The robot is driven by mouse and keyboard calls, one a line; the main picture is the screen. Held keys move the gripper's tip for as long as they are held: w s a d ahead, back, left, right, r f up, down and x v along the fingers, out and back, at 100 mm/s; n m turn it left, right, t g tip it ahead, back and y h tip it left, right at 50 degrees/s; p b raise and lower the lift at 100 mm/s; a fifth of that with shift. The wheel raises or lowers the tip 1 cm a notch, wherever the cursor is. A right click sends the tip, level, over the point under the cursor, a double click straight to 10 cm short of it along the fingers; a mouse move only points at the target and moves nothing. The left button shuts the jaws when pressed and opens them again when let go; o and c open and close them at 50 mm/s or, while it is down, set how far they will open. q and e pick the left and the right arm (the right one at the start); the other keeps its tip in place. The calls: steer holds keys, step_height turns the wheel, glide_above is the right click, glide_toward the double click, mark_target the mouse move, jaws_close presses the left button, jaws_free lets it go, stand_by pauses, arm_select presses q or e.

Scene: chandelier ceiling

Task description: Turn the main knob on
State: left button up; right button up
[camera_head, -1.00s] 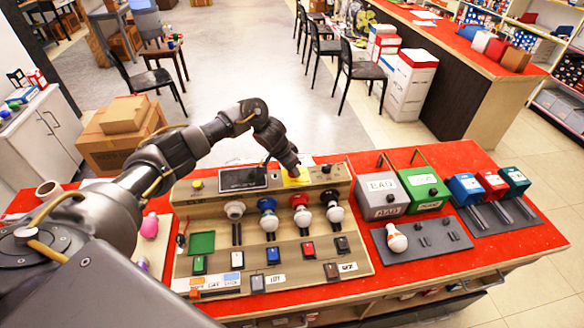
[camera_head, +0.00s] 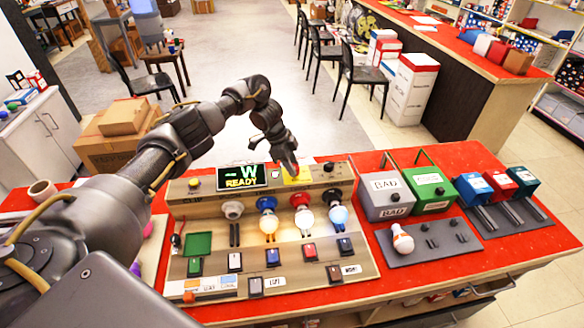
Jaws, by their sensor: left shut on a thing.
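The wooden test panel (camera_head: 212,213) lies on the red table, with its display (camera_head: 239,177) lit and reading "READY" below a partly covered "W". My left gripper (camera_head: 289,172) points down at the panel's back edge, beside the display and over a yellow label (camera_head: 300,180). It is shut on what looks like the main knob, which its fingers hide. Three bulbs glow in their sockets: a warm one (camera_head: 269,223), a white one (camera_head: 305,220) and a bluish one (camera_head: 339,215). The leftmost socket (camera_head: 233,210) holds no bulb. My right gripper is out of view.
A grey BAD box (camera_head: 386,207) and a green box (camera_head: 430,205) stand right of the panel. A loose bulb (camera_head: 402,240) rests on the grey tray (camera_head: 425,256). Blue, red and teal boxes stand farther right. My left arm spans the panel's left side.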

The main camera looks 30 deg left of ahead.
arm_select(q)
steer(key=shift+m, duration=0.4)
steer(key=o, duration=1)
steer(key=shift+c, duration=0.2)
steer(key=shift+a+r, duration=0.1)
steer(key=shift+r, duration=0.3)
steer(key=w+v, duration=0.1)
steer(key=v, duration=0.8)
steer(key=shift+s+a+r+p, duration=0.15)
steer(key=shift+s+r+p, duration=0.2)
steer(key=shift+r, duration=0.1)
steer(key=shift+f, duration=0.15)
